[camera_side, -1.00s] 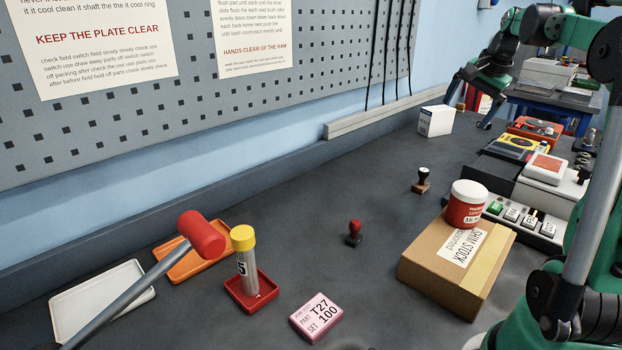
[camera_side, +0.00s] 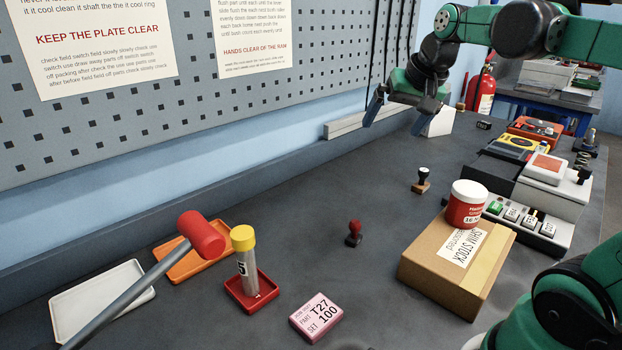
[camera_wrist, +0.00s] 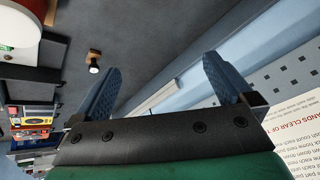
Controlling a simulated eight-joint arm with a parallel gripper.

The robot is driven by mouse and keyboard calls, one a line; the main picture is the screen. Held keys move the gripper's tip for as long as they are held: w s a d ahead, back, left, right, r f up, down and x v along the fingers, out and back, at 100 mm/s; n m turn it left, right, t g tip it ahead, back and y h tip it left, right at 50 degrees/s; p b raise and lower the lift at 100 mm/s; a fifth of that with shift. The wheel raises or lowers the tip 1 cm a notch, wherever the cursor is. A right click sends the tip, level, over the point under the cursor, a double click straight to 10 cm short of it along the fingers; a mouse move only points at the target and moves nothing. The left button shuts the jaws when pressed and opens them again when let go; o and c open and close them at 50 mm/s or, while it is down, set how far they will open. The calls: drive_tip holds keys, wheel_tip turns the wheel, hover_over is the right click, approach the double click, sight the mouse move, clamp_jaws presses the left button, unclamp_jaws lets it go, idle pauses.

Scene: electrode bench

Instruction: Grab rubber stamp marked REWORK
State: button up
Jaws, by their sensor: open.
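Two stamps stand on the dark bench in the side view. One stamp has a black knob with a pale top and a wooden base (camera_side: 422,182). The other has a red knob and a dark base (camera_side: 354,233). No marking is legible on either, so I cannot tell which reads REWORK. My gripper (camera_side: 396,115) is open and empty, above the bench at the back, behind both stamps. In the wrist view, the wooden-based stamp (camera_wrist: 95,57) lies beyond the left finger of my gripper (camera_wrist: 165,85); the red one is not seen there.
A cardboard box (camera_side: 455,262) carries a red-and-white jar (camera_side: 467,204) right of the stamps. A white box (camera_side: 441,122) stands close by my gripper. A tube in a red tray (camera_side: 247,293), a red mallet (camera_side: 202,236) and a pink block (camera_side: 316,318) sit nearer. Bench between is clear.

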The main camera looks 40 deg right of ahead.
drive_tip(key=s+a+f+n, duration=0.1)
drive_tip(key=a+f+n, duration=0.1)
drive_tip(key=a+f, duration=0.1)
drive_tip(key=s+a+f+n+t+y, duration=0.1)
drive_tip(key=a+f+n, duration=0.2)
drive_tip(key=a, duration=0.2)
drive_tip(key=s+a+f+n, duration=0.1)
drive_tip(key=a+f+n, duration=0.1)
drive_tip(key=a+f, duration=0.1)
drive_tip(key=shift+a+n, duration=0.4)
drive_tip(key=shift+a, duration=0.45)
drive_tip(key=shift+c, duration=0.8)
drive_tip(key=shift+s+a+f+t+y, duration=0.2)
drive_tip(key=shift+a+f+t+y, duration=0.1)
drive_tip(key=shift+f, duration=0.05)
drive_tip(key=shift+c, duration=1.3)
drive_tip(key=shift+d, duration=0.1)
